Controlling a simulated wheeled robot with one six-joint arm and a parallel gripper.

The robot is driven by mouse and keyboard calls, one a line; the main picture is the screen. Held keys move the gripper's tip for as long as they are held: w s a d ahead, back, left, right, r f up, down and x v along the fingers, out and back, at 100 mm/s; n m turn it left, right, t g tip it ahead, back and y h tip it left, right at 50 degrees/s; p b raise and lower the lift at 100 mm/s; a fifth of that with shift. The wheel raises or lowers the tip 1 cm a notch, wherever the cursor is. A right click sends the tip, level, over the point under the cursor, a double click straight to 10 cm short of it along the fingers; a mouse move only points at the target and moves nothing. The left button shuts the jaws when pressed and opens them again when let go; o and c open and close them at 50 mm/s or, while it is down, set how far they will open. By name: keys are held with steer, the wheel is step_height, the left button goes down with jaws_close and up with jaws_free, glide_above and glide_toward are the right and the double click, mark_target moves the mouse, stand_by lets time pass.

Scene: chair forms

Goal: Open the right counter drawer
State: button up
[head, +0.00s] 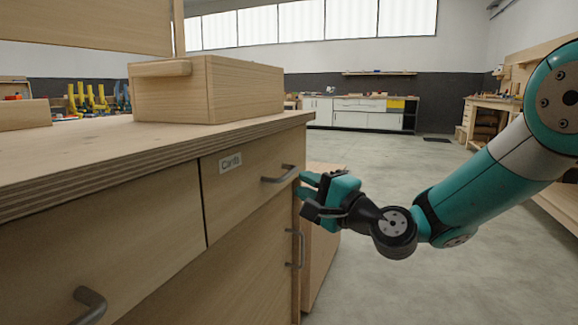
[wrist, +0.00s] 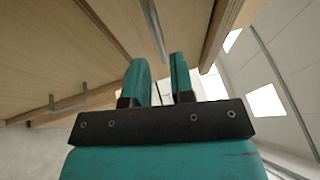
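The right counter drawer (head: 245,187) has a light wood front with a small label reading "Cards". It looks flush with the counter front. Its grey bar handle (head: 280,174) is near the drawer's right end. My gripper (head: 304,184) is at the right end of this handle, with teal fingers pointing toward the counter. In the wrist view my gripper (wrist: 160,62) has its two fingers apart. A grey bar, seemingly the drawer handle (wrist: 154,28), runs down to the gap between the fingertips. I cannot tell whether a finger touches it.
The left drawer (head: 105,245) has its own grey handle (head: 90,305). A cabinet front with an upright handle (head: 300,249) is below my gripper. A wooden box (head: 210,90) stands on the countertop (head: 100,140). Open grey floor (head: 400,285) lies to the right.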

mark_target(288, 175)
steer(key=x, duration=0.5)
steer(key=shift+w+a+r, duration=0.1)
steer(key=shift+w+a, duration=0.1)
steer(key=shift+a, duration=0.1)
jaws_close()
